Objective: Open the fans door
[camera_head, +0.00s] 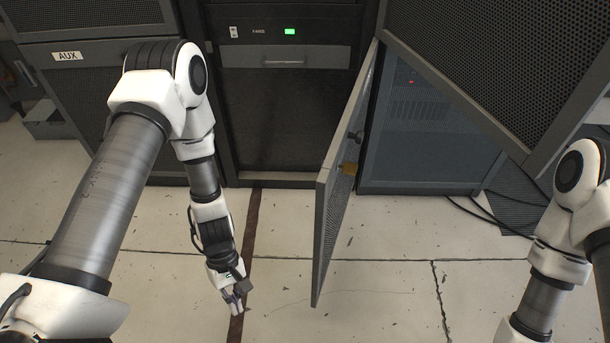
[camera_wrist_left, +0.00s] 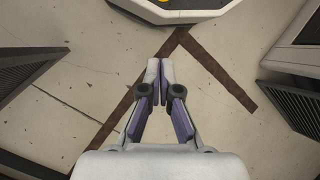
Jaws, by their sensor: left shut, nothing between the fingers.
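The rack marked FANS (camera_head: 258,31) stands at the back centre, with a lit green indicator (camera_head: 290,31) and a horizontal handle (camera_head: 284,63) on its dark front. A grey perforated door (camera_head: 335,205) stands swung out into the room from the rack's right side, seen nearly edge-on. A dark knob and a yellowish part show on its face. My left gripper (camera_head: 236,300) is low over the floor, left of the door and apart from it. Its fingers (camera_wrist_left: 160,72) are together and empty in the left wrist view. My right gripper is out of view; only part of its arm shows.
A blue-grey cabinet (camera_head: 425,120) with a red light stands right of the door. A large perforated panel (camera_head: 500,60) juts out at upper right. The AUX cabinet (camera_head: 68,57) is at left. Cables (camera_head: 485,218) lie at right. The floor around my left gripper is clear.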

